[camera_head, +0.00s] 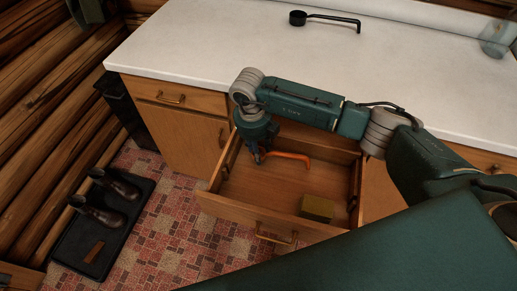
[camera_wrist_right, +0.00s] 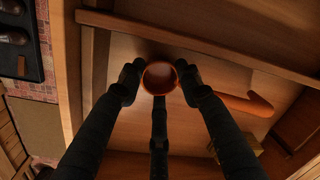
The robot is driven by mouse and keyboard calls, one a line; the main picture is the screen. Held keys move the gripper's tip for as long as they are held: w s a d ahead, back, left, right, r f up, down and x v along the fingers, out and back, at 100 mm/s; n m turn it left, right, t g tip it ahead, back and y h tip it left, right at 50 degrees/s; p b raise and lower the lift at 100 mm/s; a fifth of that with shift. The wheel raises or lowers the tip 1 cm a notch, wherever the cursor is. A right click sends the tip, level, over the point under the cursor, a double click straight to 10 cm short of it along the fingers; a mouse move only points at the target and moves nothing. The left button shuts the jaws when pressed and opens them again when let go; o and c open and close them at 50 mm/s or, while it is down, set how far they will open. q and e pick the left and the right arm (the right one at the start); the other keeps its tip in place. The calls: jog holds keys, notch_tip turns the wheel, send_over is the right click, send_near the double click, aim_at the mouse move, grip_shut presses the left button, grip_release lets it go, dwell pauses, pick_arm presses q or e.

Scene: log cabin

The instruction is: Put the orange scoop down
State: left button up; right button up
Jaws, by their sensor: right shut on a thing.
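The orange scoop (camera_head: 293,157) is in the open wooden drawer (camera_head: 325,232), near its back left. My right gripper (camera_head: 259,155) reaches down over the drawer's left part. In the right wrist view the gripper (camera_wrist_right: 158,80) is shut on the scoop's round cup (camera_wrist_right: 159,65), with a finger on each side. The scoop's handle (camera_wrist_right: 247,104) extends right and ends in a hook. I cannot tell whether the scoop touches the drawer floor. My left gripper is not in view.
A yellowish block (camera_head: 317,208) lies at the drawer's front right. A black scoop (camera_head: 333,19) lies on the white countertop (camera_head: 200,45). Boots (camera_head: 115,186) stand on a dark tray (camera_head: 75,262) at the left. The drawer's middle is clear.

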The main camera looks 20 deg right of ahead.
jog(key=shift+f, duration=0.2)
jog(key=shift+f, duration=0.1)
jog(key=o, duration=1.1)
jog(key=shift+r, duration=0.45)
jog(key=r+b, duration=0.1)
jog(key=r, duration=0.6)
jog(key=a+r+b, duration=0.1)
jog(key=r, duration=0.3)
jog(key=shift+s+a+r+b, duration=0.1)
jog(key=shift+r+b, duration=0.1)
jog(key=shift+b, duration=0.1)
